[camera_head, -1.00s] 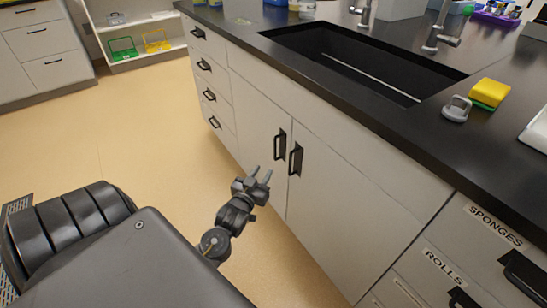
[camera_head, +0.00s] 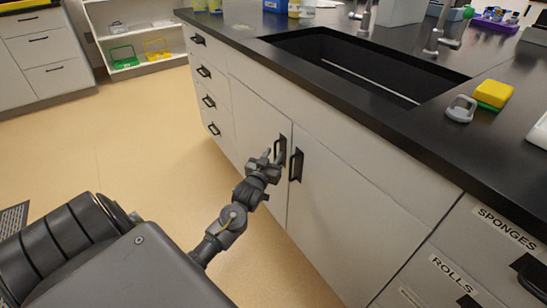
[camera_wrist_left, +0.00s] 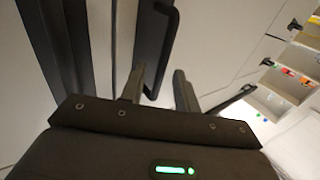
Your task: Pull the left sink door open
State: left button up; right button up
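The left sink door (camera_head: 254,125) is a pale cabinet front below the sink and looks shut. Its black upright handle (camera_head: 280,146) is near its right edge, beside the gap to the right door. My left gripper (camera_head: 272,156) is at this handle and partly covers it. In the left wrist view, the handle (camera_wrist_left: 155,45) reaches down between the two fingertips (camera_wrist_left: 158,82), which stand apart. Whether either finger touches the handle I cannot tell. My right gripper is not in view.
The right sink door (camera_head: 340,200) with its own black handle (camera_head: 296,164) is close beside my left gripper. A drawer stack (camera_head: 208,88) is to the left. The black counter (camera_head: 400,120) overhangs the doors. The floor (camera_head: 130,140) in front is clear.

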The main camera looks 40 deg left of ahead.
pick_arm(q)
jog(key=shift+w, duration=0.25)
grip_shut()
